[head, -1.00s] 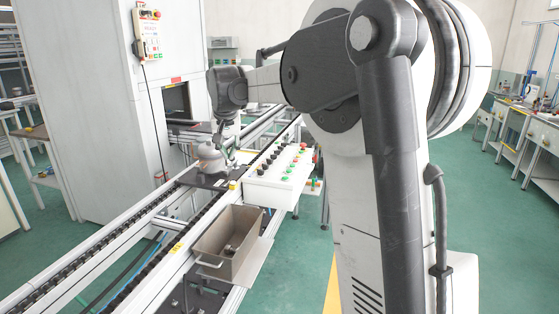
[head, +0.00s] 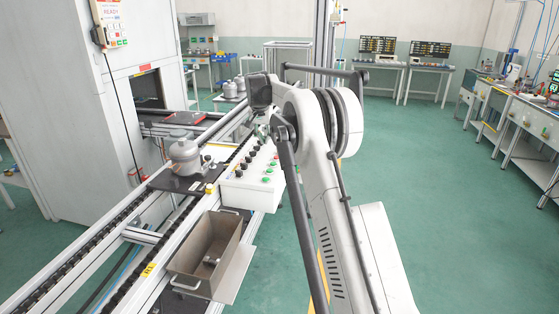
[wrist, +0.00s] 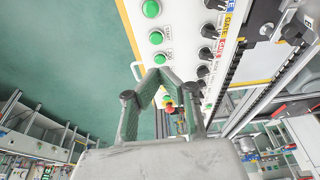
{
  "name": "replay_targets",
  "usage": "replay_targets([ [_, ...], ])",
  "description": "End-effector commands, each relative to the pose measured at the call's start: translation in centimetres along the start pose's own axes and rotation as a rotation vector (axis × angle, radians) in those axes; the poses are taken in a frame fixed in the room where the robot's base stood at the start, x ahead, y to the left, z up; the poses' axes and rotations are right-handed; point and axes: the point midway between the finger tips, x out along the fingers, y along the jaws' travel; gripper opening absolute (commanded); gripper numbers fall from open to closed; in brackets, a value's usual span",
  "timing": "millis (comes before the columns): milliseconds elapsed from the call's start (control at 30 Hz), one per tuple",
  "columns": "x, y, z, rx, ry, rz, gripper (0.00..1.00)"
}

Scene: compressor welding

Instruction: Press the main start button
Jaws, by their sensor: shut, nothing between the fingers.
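The white control panel (head: 240,190) stands beside the conveyor, with black knobs and green buttons on its sloped top. In the wrist view the panel face (wrist: 183,20) shows a row of green buttons: one at the top (wrist: 151,9), one in the middle (wrist: 156,38) and one lower (wrist: 158,59) close to my fingertips. Their small labels are hard to read, so I cannot tell which is the main start. My gripper (wrist: 160,73) is shut and empty over the panel. A red button (wrist: 168,103) shows between its fingers. In the head view my gripper is partly hidden at the panel's far end.
A grey compressor (head: 185,157) sits on a dark plate on the conveyor, left of the panel. A metal bin (head: 207,250) hangs in front of the panel. A white machine cabinet (head: 60,120) stands at left. Green floor is open at right.

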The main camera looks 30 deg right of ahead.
Motion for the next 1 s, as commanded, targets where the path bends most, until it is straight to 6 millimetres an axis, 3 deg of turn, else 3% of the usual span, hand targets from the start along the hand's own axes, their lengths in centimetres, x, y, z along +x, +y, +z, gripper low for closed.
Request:
replay_targets([
  [633, 1.4, 0.1, -0.5, 0.012, -0.004, 0.006, 0.00],
  [1000, 7.4, 0.2, -0.6, 0.012, -0.004, 0.006, 0.00],
])
